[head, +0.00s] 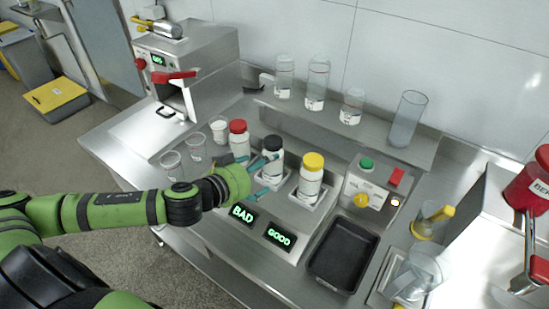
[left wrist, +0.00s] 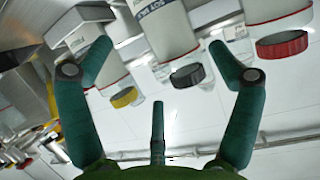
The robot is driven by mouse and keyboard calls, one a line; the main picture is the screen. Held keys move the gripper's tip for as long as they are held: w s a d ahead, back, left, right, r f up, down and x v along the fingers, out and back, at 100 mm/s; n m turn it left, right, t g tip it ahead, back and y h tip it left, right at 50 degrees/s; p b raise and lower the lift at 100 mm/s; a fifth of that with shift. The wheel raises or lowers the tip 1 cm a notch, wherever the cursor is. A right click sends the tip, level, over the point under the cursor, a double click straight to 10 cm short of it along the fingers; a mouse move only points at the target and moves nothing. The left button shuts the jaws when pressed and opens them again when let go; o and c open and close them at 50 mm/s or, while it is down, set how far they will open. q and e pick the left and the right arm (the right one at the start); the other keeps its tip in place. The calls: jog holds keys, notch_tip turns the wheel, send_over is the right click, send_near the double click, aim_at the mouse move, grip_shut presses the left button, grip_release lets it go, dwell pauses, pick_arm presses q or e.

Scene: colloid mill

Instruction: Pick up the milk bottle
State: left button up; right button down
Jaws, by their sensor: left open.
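Three white bottles stand in a row on the steel bench in the head view: one with a red cap (head: 239,142), one with a black cap (head: 272,160) and one with a yellow cap (head: 311,178). I cannot clearly read which label says milk. My left gripper (head: 264,174) is open just in front of the black-capped bottle, and its fingers partly hide that bottle's lower part. In the left wrist view, upside down, the black-capped bottle (left wrist: 165,35) lies between the spread fingers (left wrist: 158,58), with the yellow-capped and red-capped bottles outside them. My right gripper is out of view.
Lit BAD (head: 242,214) and GOOD (head: 279,236) signs sit in front of the bottles. A black tray (head: 343,256) and a button box (head: 368,192) are to the right. Glass containers stand on the shelf (head: 335,125) behind. Empty cups (head: 196,147) stand left of the bottles.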

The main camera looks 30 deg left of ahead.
aim_at(270, 165)
pick_arm(q)
jog(key=shift+p+x, duration=0.45)
jog(key=shift+x, duration=0.6)
jog(key=p+x, duration=0.1)
jog(key=x, duration=0.3)
jog(key=shift+a+f, duration=0.15)
jog(key=shift+f, duration=0.1)
jog(key=shift+s, duration=0.1)
jog(key=shift+c, duration=0.4)
jog(key=shift+r, duration=0.1)
jog(key=c, duration=1.1)
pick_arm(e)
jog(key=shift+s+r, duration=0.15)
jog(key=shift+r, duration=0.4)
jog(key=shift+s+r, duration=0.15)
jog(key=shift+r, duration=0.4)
